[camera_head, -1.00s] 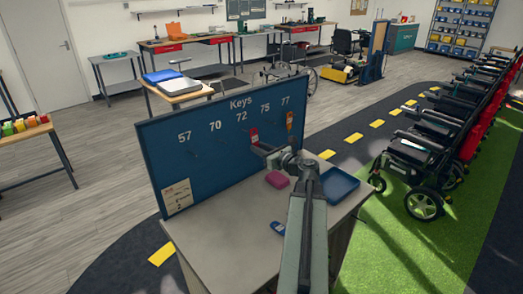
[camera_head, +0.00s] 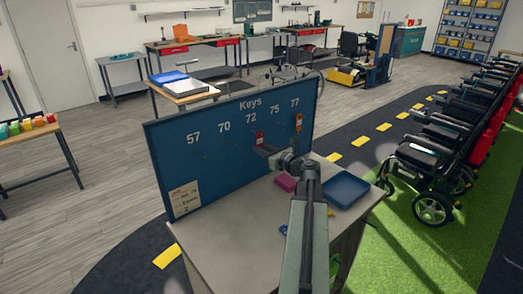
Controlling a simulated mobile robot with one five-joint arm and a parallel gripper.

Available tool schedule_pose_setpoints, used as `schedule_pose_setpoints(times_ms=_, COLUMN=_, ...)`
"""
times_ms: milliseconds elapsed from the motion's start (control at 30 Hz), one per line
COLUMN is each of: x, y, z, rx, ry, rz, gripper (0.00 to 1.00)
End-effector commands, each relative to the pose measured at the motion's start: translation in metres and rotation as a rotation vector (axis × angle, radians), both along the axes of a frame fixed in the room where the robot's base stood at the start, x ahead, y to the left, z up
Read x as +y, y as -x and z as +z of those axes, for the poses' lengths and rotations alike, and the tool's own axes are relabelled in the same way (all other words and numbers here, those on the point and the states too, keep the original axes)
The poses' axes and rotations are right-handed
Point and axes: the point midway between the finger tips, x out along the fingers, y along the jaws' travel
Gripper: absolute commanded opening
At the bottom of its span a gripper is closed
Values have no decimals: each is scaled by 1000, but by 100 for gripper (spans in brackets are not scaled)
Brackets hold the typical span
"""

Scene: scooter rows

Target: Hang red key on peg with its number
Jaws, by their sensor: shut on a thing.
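A red key tag (camera_head: 259,138) is at the face of the blue key board (camera_head: 205,165), just below and slightly right of the number 72. My gripper (camera_head: 264,150) is shut on the red key tag, at its lower end. The board has the numbers 57, 70, 72, 75 and 77 in a row under the word "Keys". An orange key tag (camera_head: 298,122) hangs below 77. The pegs are too small to make out well, and I cannot tell whether the red key touches one. The number on the red tag is not legible.
On the desk (camera_head: 225,245) before the board are a pink object (camera_head: 286,183), a blue tray (camera_head: 346,189) and a small blue item (camera_head: 283,229) partly behind my arm. A paper note (camera_head: 185,198) is on the board's lower left. Wheelchairs (camera_head: 435,165) stand at right.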

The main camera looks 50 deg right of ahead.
Motion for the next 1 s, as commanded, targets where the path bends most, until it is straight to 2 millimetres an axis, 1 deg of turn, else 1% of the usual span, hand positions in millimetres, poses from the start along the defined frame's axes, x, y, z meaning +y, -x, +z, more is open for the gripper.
schedule_pose_setpoints(times_ms=267, x=0, y=0, z=0, rx=0, ry=0, rz=-1, gripper=0)
schedule_pose_setpoints(times_ms=300, x=0, y=0, z=0, rx=0, ry=0, rz=-1, gripper=30)
schedule_pose_setpoints(times_ms=367, x=0, y=0, z=0, rx=0, ry=0, rz=0, gripper=46)
schedule_pose_setpoints(times_ms=400, x=0, y=0, z=0, rx=0, ry=0, rz=0, gripper=50)
schedule_pose_setpoints(times_ms=667, x=0, y=0, z=0, rx=0, ry=0, rz=0, gripper=50)
schedule_pose_setpoints(times_ms=733, x=1, y=4, z=1, rx=0, ry=0, rz=0, gripper=50)
schedule_pose_setpoints(times_ms=833, x=3, y=19, z=3, rx=0, ry=0, rz=-3, gripper=50)
schedule_pose_setpoints(times_ms=1000, x=7, y=53, z=7, rx=0, ry=0, rz=-3, gripper=50)
